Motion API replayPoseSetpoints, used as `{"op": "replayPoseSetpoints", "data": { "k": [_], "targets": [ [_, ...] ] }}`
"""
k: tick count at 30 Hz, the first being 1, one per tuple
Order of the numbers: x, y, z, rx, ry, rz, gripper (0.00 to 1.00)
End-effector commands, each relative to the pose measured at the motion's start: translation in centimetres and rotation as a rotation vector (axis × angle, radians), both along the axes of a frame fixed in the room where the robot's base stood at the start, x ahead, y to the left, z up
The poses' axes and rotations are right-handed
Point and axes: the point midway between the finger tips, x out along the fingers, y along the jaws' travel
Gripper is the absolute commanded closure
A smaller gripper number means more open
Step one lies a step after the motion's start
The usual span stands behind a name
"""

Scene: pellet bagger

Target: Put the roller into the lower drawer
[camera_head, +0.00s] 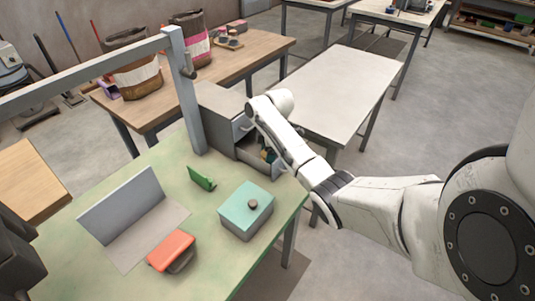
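A grey drawer cabinet (215,110) stands on the green table beside the post. Its lower drawer (246,156) is pulled out, with small dark and coloured items inside. My white arm reaches across from the right, and its end is at the cabinet's front, above the open drawer. My gripper (247,127) is small and partly hidden there, so its fingers and anything between them are unclear. I cannot identify the roller with certainty.
On the green table (150,180) are a green piece (201,178), a bent grey sheet-metal plate (122,207) and a red-orange item (171,251). A grey post (186,95) rises beside the cabinet. A bare pale table (335,95) stands behind my arm.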

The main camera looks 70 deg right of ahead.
Motion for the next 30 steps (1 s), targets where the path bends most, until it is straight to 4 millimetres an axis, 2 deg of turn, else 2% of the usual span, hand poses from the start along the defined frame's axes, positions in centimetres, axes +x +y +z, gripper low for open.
{"op": "replayPoseSetpoints", "data": {
  "k": [8, 24, 30],
  "targets": [
    [0.0, -0.1, 1.0, -0.002, -0.002, 0.0, 0.24],
    [-1.3, -0.8, 11.1, 0.0, -0.001, 0.001, 0.24],
    [-1.5, -0.9, 12.2, 0.0, 0.0, -0.001, 0.24]
  ]
}}
